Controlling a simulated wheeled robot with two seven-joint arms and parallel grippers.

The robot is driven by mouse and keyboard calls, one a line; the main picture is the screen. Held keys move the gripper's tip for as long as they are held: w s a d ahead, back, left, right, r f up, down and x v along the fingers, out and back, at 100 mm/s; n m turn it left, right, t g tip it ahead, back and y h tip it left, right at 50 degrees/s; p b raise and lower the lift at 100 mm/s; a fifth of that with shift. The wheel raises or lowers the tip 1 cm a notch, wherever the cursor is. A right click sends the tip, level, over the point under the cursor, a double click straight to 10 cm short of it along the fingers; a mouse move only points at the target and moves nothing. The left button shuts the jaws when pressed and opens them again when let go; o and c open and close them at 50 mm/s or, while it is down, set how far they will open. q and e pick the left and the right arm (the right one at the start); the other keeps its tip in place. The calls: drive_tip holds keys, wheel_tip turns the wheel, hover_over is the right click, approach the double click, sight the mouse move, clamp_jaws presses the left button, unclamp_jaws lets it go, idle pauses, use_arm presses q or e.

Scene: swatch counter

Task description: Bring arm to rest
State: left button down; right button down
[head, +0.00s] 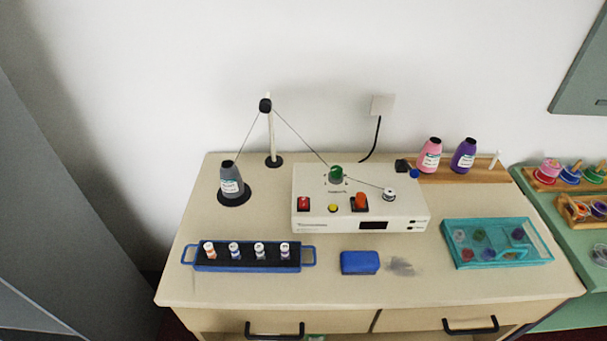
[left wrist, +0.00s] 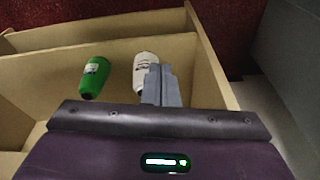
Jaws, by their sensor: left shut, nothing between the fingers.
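My left gripper (left wrist: 158,72) shows only in the left wrist view. Its grey fingers are together with nothing between them. They point over an open light-wood compartment (left wrist: 60,55), in front of a white bottle (left wrist: 144,66) whose lower part they partly hide. A green bottle (left wrist: 95,77) lies to the left of it. I cannot tell how high the fingers are above the compartment. Neither of my arms shows in the head view, and my right gripper is in no view.
The counter (head: 250,288) carries a white winding machine (head: 328,213), a blue vial rack (head: 215,265), a blue block (head: 360,262), a teal tray (head: 452,262) and a grey bottle (head: 231,186). Black drawer handles (head: 275,333) are at its front. A grey smudge (head: 402,266) marks the top.

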use_arm(q)
drive_tip(key=s+a+f, duration=0.1)
drive_tip(key=s+f, duration=0.8)
drive_tip(key=s, duration=0.1)
drive_tip(key=s+a+f+g, duration=0.1)
drive_tip(key=s+a+f, duration=0.1)
drive_tip(key=s+f, duration=0.8)
drive_tip(key=shift+a, duration=0.3)
drive_tip(key=shift+f, duration=0.1)
